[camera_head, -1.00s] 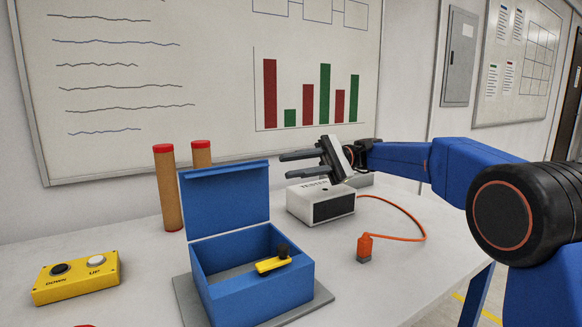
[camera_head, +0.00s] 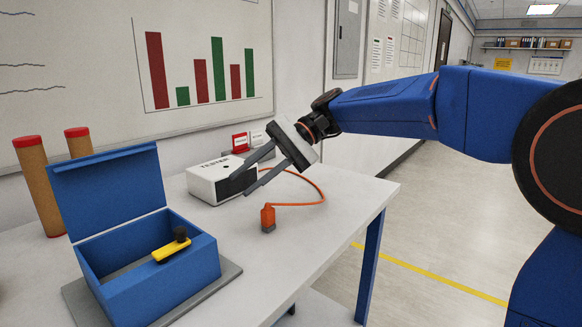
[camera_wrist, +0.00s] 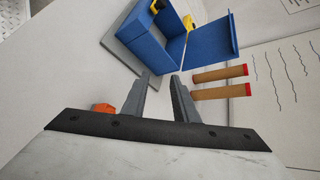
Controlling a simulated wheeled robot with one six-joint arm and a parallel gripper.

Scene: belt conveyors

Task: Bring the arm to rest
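My gripper (camera_head: 240,185) is open and empty, held above the table in front of the tester. Its two fingers point down and to the left in the head view. They stand apart with a clear gap in the wrist view (camera_wrist: 161,76). My blue arm stretches from the right side of the head view to the gripper. Nothing is held between the fingers.
A white tester box (camera_head: 208,184) stands behind the fingers, with an orange cable to an orange plug (camera_head: 268,217). Tubes (camera_head: 42,190) stand behind. Floor at right is clear.

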